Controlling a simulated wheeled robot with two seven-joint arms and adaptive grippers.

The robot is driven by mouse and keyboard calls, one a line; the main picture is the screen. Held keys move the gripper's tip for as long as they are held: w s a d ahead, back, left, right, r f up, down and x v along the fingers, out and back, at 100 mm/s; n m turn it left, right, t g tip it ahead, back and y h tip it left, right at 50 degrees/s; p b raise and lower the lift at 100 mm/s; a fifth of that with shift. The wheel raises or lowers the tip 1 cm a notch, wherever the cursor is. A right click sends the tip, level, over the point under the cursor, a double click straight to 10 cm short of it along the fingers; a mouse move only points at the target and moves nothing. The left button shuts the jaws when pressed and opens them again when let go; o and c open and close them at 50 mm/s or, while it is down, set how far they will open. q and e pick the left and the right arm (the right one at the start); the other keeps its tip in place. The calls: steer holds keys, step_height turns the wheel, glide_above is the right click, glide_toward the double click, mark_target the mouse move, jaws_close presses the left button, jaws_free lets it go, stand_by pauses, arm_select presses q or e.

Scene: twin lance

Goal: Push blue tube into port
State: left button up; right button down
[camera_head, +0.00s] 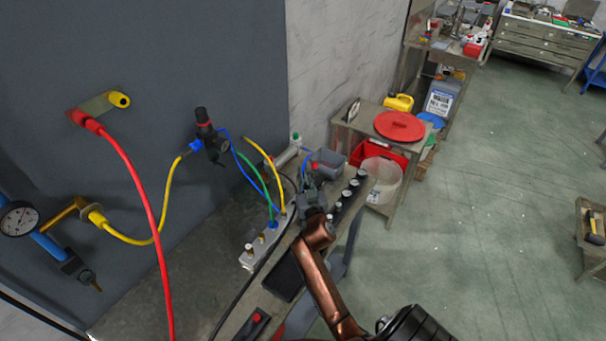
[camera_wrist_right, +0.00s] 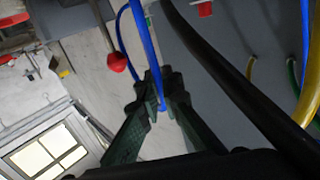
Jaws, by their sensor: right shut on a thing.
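My right gripper (camera_head: 312,196) is over the bench near the small grey bin, its arm coming in from below. In the right wrist view its fingers (camera_wrist_right: 160,98) are closed around a blue tube (camera_wrist_right: 149,50); the tube's lower end shows between the fingers. In the head view a short arc of blue tube (camera_head: 304,152) shows just behind the gripper. Another blue tube (camera_head: 250,161) runs from the regulator to the pale manifold block (camera_head: 262,249), which has brass fittings on top. I cannot tell which opening is the port. My left gripper is not in view.
A black hose (camera_wrist_right: 225,80) crosses close to the right gripper. A red ball knob (camera_wrist_right: 117,61) is near it. Yellow, green and red (camera_head: 137,180) hoses hang by the wall panel. A row of dark knobs lines the bench's right edge.

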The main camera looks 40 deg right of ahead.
steer(key=shift+f+b, duration=1.05)
steer(key=shift+f, duration=0.55)
steer(key=c, duration=2.1)
jaws_free()
steer(key=shift+o, duration=0.3)
steer(key=v, duration=0.7)
steer(key=shift+s, duration=0.25)
steer(key=shift+a+r, duration=0.1)
